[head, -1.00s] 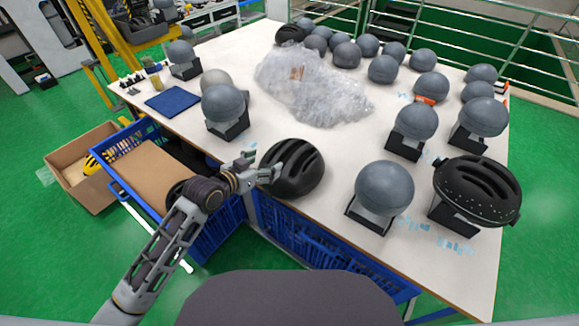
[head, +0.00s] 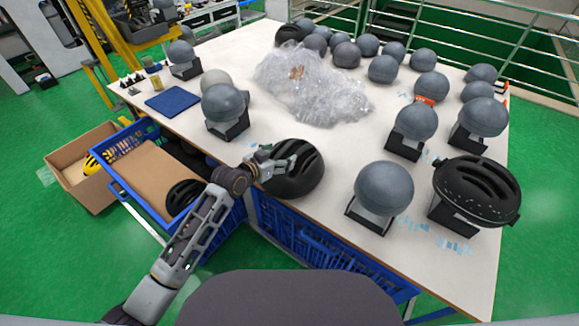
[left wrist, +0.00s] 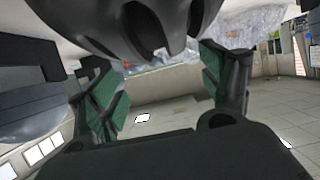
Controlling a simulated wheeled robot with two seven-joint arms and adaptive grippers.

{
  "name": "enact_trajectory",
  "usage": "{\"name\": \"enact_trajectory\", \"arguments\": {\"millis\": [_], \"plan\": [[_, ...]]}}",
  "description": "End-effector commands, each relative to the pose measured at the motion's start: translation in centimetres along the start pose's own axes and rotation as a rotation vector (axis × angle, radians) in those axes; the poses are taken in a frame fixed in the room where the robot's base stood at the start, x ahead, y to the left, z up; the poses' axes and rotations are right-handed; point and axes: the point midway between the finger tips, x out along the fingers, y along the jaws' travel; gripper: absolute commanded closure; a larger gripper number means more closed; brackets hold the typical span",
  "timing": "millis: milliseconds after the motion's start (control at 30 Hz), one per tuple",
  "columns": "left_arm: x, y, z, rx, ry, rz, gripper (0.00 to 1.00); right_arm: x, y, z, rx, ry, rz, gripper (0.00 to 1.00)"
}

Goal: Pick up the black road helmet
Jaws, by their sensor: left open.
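The black road helmet (head: 305,178) sits on the white table near its front edge, its vents showing. My left gripper (head: 282,161) is open and overlaps the helmet's left and upper side in the head view. In the left wrist view the helmet (left wrist: 140,25) fills the top of the picture. There the green-padded fingers of the gripper (left wrist: 162,88) stand apart, one to each side below the helmet. I cannot tell whether either finger touches it. My right gripper is not in view.
Grey head forms on stands (head: 384,187) crowd the table's right and back. Another black helmet (head: 477,190) rests on a stand at right. A clear plastic heap (head: 315,90) lies mid-table. A blue crate (head: 120,190) and cardboard box (head: 62,165) stand at left.

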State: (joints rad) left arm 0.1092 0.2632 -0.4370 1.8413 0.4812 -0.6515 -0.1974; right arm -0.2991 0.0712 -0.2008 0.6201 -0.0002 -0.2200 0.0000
Motion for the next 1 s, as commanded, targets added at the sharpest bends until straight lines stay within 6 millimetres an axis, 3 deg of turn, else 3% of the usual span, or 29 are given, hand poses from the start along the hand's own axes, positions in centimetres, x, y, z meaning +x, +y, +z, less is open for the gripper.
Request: {"name": "enact_trajectory", "arguments": {"millis": [567, 1000], "plan": [[0.7, 0.0, 0.1, -0.001, -0.001, 0.0, 0.21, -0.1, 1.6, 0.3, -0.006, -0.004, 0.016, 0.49], [4.0, 0.2, 0.7, -0.001, -0.001, 0.001, 0.21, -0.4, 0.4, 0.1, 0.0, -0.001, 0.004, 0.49]]}}
